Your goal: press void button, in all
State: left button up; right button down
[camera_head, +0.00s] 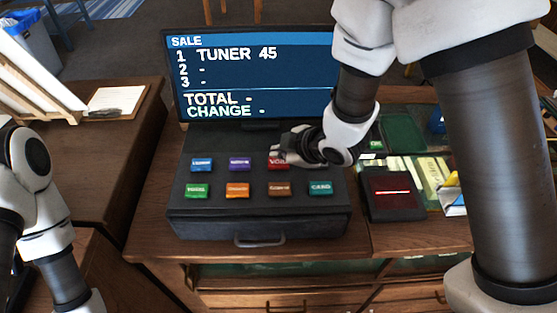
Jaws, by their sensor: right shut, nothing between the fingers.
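The void button (277,162) is the red key in the back row of the dark cash register (262,216), its label partly covered. My right gripper (285,148) is shut and empty, with its fingertips right at the red key's back edge. I cannot tell whether they touch it. The screen (250,77) behind the register reads SALE, line 1 TUNER 45, with dashes on lines 2 and 3, TOTAL and CHANGE. My left arm shows at the left edge, but its gripper is out of view.
Other keys are blue (202,164), purple (240,163), green (196,190), orange (237,189), brown (279,188) and teal (320,187). A dark device with a red window (392,196) lies right of the register. A paper on a clipboard (116,100) lies on the left counter.

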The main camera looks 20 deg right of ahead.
aim_at(280, 163)
jog(key=shift+f, duration=0.1)
dwell(0.5)
jog(key=shift+f+b, duration=0.3)
jog(key=shift+b, duration=0.05)
jog(key=shift+f+b, duration=0.45)
jog(key=shift+f, duration=0.05)
dwell(0.5)
jog(key=shift+r, duration=0.1)
jog(key=shift+r+p, duration=0.8)
jog(key=shift+r, duration=0.1)
notch_tip(280, 163, up, 5)
jog(key=p, duration=0.4)
jog(key=shift+p, duration=0.3)
